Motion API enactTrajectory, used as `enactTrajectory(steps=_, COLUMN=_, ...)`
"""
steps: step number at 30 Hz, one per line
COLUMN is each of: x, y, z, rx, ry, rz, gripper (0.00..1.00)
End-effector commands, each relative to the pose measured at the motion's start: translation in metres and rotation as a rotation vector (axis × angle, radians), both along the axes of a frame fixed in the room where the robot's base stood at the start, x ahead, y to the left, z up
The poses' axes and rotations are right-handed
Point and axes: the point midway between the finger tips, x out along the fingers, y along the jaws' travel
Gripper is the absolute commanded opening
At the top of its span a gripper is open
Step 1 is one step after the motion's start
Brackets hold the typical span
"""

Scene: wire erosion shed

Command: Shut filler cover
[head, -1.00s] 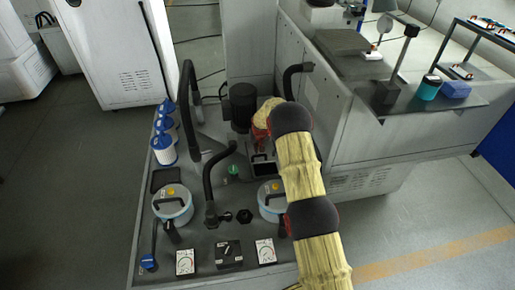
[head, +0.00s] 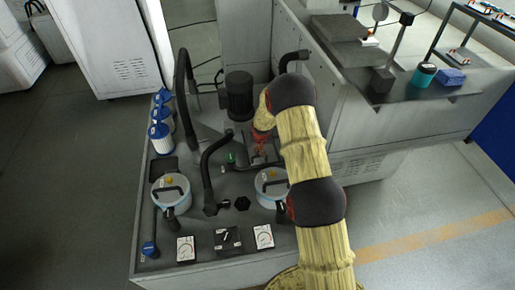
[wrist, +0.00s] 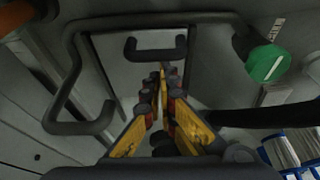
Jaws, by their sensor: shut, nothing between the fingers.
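The filler cover (wrist: 125,75) appears to be the pale grey plate with a dark bar handle (wrist: 155,50) in the wrist view. In the head view the cover area (head: 272,152) is small and partly hidden behind my gripper, behind the right-hand round canister. I cannot tell whether the cover lies fully flat. My gripper (head: 260,150) points down over this area with its red fingers together. In the wrist view its yellow fingers (wrist: 162,75) are shut and empty, in front of the plate near the handle; contact cannot be told.
A green knob (head: 231,158) and a bent black hose (head: 208,165) stand to the left. A dark motor (head: 239,95) stands behind. Two round canisters (head: 172,195) (head: 272,188) are in front. Blue-white filters (head: 161,138) line the left edge. The machine body (head: 335,110) rises to the right.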

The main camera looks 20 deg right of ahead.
Motion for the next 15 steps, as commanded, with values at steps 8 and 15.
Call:
enactTrajectory(steps=8, x=-0.004, y=0.001, z=0.003, rx=0.001, ry=0.006, rz=0.000, gripper=0.00)
enactTrajectory(steps=15, x=-0.013, y=0.003, z=0.035, rx=0.000, ry=0.002, rz=0.000, gripper=0.00)
